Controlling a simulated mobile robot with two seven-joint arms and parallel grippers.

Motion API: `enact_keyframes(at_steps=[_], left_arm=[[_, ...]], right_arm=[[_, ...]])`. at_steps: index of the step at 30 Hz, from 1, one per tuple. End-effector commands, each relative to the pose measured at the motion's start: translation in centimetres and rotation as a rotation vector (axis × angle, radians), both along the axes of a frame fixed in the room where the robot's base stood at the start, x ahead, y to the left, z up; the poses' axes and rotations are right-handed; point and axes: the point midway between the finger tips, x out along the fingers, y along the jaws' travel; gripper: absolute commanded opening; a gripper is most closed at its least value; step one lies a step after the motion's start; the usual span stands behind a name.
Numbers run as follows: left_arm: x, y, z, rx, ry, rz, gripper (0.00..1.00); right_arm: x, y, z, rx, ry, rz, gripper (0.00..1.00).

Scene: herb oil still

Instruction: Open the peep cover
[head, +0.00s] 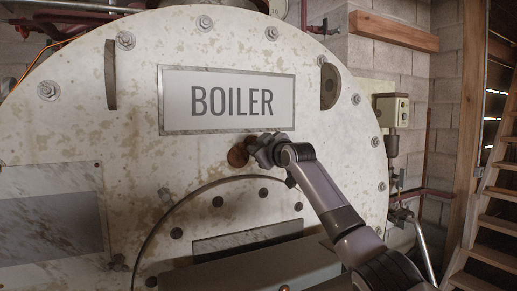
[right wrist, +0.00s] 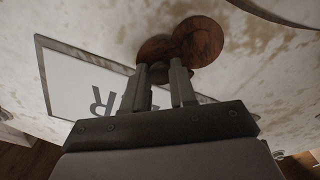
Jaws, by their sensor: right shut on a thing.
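My right gripper (head: 262,150) is at the boiler front, just below the BOILER sign. A rust-brown round shape (head: 238,156) shows just left of it. In the right wrist view two round brown shapes overlap: a darker disc (right wrist: 155,48), which looks like the peep cover, and a redder round (right wrist: 200,42) beside it. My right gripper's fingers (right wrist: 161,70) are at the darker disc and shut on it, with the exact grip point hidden. The two rounds are offset, not in line. My left gripper is in neither view.
The BOILER sign (head: 228,100) is above the gripper. A bolted round door (head: 230,206) with a projecting grey box (head: 250,270) lies below. A lug (head: 329,87) sticks out at upper right. Pipes, a switch box (head: 392,110) and wooden stairs (head: 490,215) are at right.

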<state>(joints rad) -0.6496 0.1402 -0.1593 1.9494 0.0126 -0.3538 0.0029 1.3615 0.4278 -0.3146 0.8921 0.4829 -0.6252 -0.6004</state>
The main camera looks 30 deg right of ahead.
Motion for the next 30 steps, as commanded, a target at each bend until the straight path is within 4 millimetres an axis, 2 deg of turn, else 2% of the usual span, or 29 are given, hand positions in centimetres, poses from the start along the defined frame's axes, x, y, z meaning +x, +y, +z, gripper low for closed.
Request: enact_keyframes(at_steps=[6, 7, 9, 22, 30], left_arm=[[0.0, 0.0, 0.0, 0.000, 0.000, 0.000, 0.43], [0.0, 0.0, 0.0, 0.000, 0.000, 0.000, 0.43], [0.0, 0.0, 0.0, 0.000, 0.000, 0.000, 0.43], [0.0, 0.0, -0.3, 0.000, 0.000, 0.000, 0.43], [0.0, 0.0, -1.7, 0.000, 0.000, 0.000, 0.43]], right_arm=[[0.0, 0.0, 0.1, 0.001, -0.001, 0.000, 0.00], [0.0, 0.0, 0.1, 0.001, -0.001, 0.000, 0.29], [0.0, 0.0, 0.0, 0.001, -0.001, 0.000, 0.52], [-0.4, 0.0, -0.1, 0.001, -0.001, 0.000, 0.52], [-2.6, 0.1, -0.3, -0.001, -0.003, 0.000, 0.52]])
